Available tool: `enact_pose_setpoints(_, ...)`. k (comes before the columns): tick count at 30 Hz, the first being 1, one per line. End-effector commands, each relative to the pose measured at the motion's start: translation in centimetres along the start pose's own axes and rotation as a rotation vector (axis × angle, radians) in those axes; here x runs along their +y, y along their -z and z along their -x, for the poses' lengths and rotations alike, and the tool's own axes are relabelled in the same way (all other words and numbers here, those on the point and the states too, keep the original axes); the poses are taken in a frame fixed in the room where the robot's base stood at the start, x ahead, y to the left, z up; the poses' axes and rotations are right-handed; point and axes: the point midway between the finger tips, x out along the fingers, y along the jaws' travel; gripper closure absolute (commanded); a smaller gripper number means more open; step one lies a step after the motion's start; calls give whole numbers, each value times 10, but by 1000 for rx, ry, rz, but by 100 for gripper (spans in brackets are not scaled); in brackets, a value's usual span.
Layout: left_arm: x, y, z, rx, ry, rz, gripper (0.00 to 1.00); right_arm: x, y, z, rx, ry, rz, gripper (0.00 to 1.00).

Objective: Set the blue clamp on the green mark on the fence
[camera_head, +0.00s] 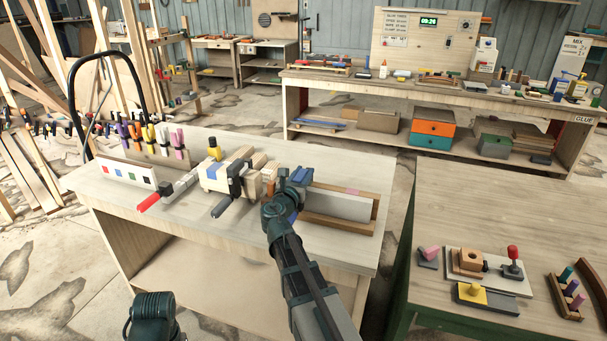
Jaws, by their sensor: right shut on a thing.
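My right gripper (287,188) is over the near workbench, at the left end of a wooden frame. It is shut on the blue clamp (302,176), whose blue part shows beside the jaws; the gripper hides much of it. A low white board with small coloured squares (128,178), including red, blue and green ones, stands at the bench's left. I cannot tell whether it is the fence. The wooden frame with a pale panel (338,204) lies right of the gripper and has a pink patch on its top rail. My left gripper's jaws are not visible.
Light wooden strips (228,176) with dark clamps stand left of my right gripper. A red-handled bar clamp (155,199) lies in front of the white board. Several coloured clamps (148,135) hang behind it. A second table (510,220) with fixtures stands at right.

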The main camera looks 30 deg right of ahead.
Motion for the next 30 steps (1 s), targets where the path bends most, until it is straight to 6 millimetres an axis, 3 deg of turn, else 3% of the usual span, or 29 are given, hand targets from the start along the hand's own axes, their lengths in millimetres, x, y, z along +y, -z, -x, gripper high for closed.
enact_pose_setpoints(11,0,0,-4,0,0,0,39,0,4,0,-1,0,1,100)
enact_pose_setpoints(12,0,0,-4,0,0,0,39,0,4,0,-1,0,1,58)
enact_pose_setpoints(17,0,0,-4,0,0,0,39,0,4,0,-1,0,1,30)
enact_pose_setpoints(26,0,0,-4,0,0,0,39,0,4,1,1,0,-1,30)
enact_pose_setpoints(30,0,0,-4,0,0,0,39,-1,4,15,0,-1,0,30)
